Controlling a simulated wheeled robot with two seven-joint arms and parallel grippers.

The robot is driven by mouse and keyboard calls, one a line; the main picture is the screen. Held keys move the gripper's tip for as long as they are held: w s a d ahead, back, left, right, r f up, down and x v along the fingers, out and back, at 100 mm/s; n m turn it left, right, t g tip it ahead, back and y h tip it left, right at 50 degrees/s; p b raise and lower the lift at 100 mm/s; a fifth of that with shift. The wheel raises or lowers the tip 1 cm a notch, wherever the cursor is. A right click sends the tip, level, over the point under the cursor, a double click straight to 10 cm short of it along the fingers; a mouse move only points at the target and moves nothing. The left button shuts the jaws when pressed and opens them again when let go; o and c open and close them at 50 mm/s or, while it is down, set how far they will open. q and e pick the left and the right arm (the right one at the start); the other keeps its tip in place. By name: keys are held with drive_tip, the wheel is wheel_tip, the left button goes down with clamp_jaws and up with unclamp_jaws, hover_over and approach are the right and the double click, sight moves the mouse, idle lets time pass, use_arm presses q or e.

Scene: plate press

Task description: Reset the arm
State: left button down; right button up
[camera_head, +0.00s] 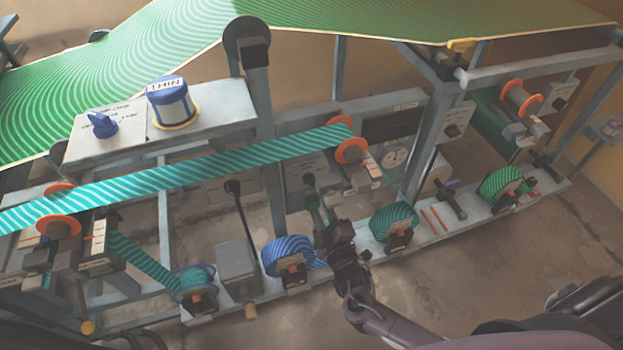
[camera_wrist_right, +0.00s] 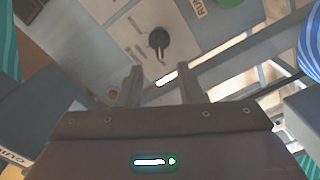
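My right arm comes in from the lower right in the head view. My right gripper (camera_head: 328,228) hangs in front of the press's lower rail, between the blue striped roll (camera_head: 287,250) and a teal striped roll (camera_head: 394,222). In the right wrist view, the two fingers of the right gripper (camera_wrist_right: 160,84) stand apart with a clear gap and nothing held between them. Beyond the fingertips is a panel with a black knob (camera_wrist_right: 158,40) and, beside it, a "RUN" label and a green button (camera_wrist_right: 236,3). My left gripper does not show.
The press's pale lower rail (camera_head: 440,235) carries several striped rolls. A lever with a black ball top (camera_head: 233,187) stands left of the gripper. A teal striped web (camera_head: 200,172) runs above, over orange-flanged rollers. The floor in front (camera_head: 480,270) is bare.

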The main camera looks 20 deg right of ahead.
drive_tip(key=s+d+f+m+g, duration=0.2)
drive_tip(key=s+f+g, duration=0.15)
drive_tip(key=f, duration=0.45)
drive_tip(key=s+d+f+m+g+h, duration=0.1)
drive_tip(key=s+d+f+g, duration=0.1)
drive_tip(key=s+f, duration=0.45)
drive_tip(key=s+d+f+m+g, duration=0.2)
drive_tip(key=s+f+g, duration=0.1)
drive_tip(key=f, duration=0.6)
drive_tip(key=s+f+m+g, duration=0.2)
drive_tip(key=s+f+g, duration=0.2)
drive_tip(key=s, duration=1)
drive_tip(key=s+f+m+g, duration=0.3)
drive_tip(key=s+f, duration=0.6)
drive_tip(key=s, duration=0.5)
drive_tip(key=shift+a+g+p, duration=0.2)
drive_tip(key=shift+g+p, duration=0.2)
drive_tip(key=shift+g, duration=0.35)
drive_tip(key=shift+s, duration=0.1)
